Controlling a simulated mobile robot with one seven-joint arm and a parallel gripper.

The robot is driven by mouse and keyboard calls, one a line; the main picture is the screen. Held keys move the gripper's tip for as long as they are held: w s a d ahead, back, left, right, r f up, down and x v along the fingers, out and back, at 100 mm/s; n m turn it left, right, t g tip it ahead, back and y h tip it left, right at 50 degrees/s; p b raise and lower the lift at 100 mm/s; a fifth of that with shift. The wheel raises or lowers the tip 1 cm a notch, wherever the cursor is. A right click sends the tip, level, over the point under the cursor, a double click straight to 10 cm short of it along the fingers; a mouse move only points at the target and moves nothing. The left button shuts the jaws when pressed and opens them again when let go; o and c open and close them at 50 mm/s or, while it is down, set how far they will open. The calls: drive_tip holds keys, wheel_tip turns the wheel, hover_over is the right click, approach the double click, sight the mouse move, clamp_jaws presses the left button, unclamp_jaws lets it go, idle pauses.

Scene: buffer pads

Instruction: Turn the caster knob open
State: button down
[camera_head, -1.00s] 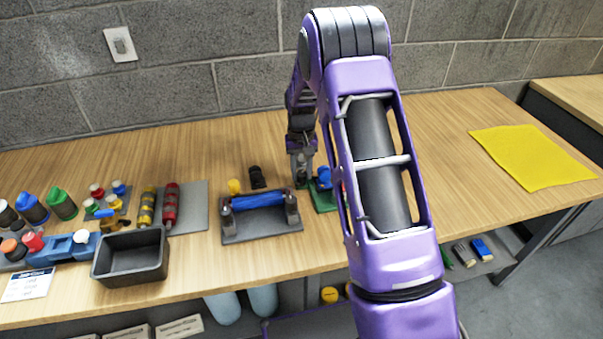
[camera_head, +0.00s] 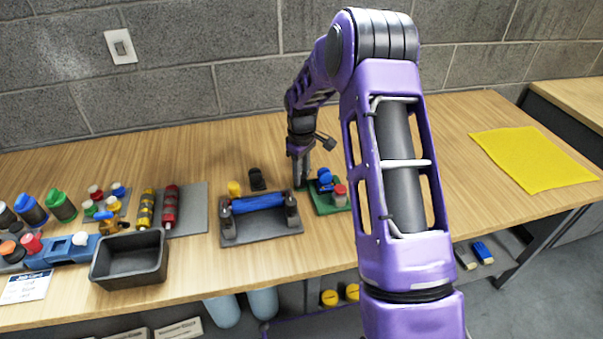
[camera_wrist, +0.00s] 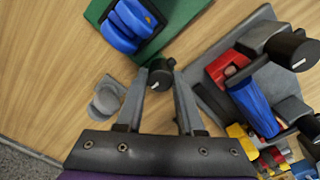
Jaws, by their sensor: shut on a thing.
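A small dark knob with a pale pointer line (camera_wrist: 160,73) stands at the edge of the green plate (camera_wrist: 172,38). My gripper (camera_wrist: 161,82) reaches it from above and is shut on it, one finger on each side. In the head view my gripper (camera_head: 299,180) points down between the green plate (camera_head: 325,207) and the roller stand, and the knob is hidden there. A blue caster (camera_wrist: 128,22) is on the green plate; it also shows in the head view (camera_head: 325,181).
The roller stand (camera_head: 235,238) with a blue roller (camera_head: 258,202) is close on the left. A red-topped piece (camera_head: 340,191) is on the green plate. A black tray (camera_head: 130,258) and bottles are farther left. The table is clear up to the yellow cloth (camera_head: 530,158).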

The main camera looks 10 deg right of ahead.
drive_tip(key=shift+n, duration=0.5)
drive_tip(key=c, duration=0.5)
unclamp_jaws()
wheel_tip(320, 180, up, 18)
drive_tip(key=shift+f+p, duration=0.25)
drive_tip(key=shift+p, duration=0.45)
